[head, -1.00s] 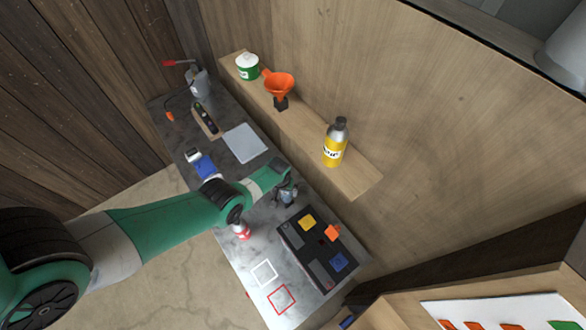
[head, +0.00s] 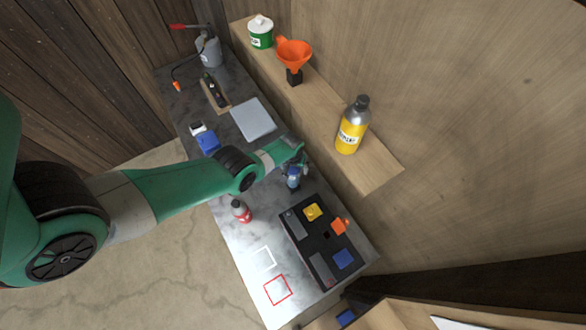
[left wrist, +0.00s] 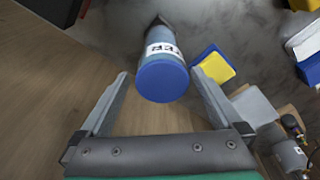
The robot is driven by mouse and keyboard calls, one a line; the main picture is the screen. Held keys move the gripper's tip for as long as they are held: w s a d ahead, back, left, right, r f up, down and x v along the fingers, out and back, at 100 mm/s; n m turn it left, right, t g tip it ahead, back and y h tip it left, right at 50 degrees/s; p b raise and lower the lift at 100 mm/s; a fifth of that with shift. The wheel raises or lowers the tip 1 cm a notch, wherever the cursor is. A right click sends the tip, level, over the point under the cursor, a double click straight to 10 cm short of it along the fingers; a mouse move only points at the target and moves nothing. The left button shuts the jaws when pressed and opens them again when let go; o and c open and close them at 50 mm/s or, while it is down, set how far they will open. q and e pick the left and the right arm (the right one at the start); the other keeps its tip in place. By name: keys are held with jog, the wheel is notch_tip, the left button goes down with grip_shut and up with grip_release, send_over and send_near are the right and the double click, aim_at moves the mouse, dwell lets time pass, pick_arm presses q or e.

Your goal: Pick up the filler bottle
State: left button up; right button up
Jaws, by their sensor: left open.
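A small blue bottle (head: 293,182) with a white label stands on the grey bench, just below my left gripper (head: 296,160) in the head view. I take it as the filler bottle, but its label is only partly readable. In the left wrist view the bottle (left wrist: 163,80) shows its round blue end toward the camera, between the open fingers of my left gripper (left wrist: 159,76). A gap shows on each side, so neither finger appears to touch it. My right gripper is not in view.
A black tray (head: 286,222) with coloured pieces and a red bottle (head: 241,211) are near. A wooden shelf (head: 378,176) beside the bench holds a yellow bottle (head: 352,128), an orange funnel (head: 294,52) and a green tub (head: 261,34).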

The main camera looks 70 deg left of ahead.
pick_arm(q)
jog(key=f+b, duration=0.5)
jog(key=shift+a+f, duration=0.2)
jog(key=shift+a, duration=0.05)
jog(key=shift+r, duration=0.2)
grip_shut()
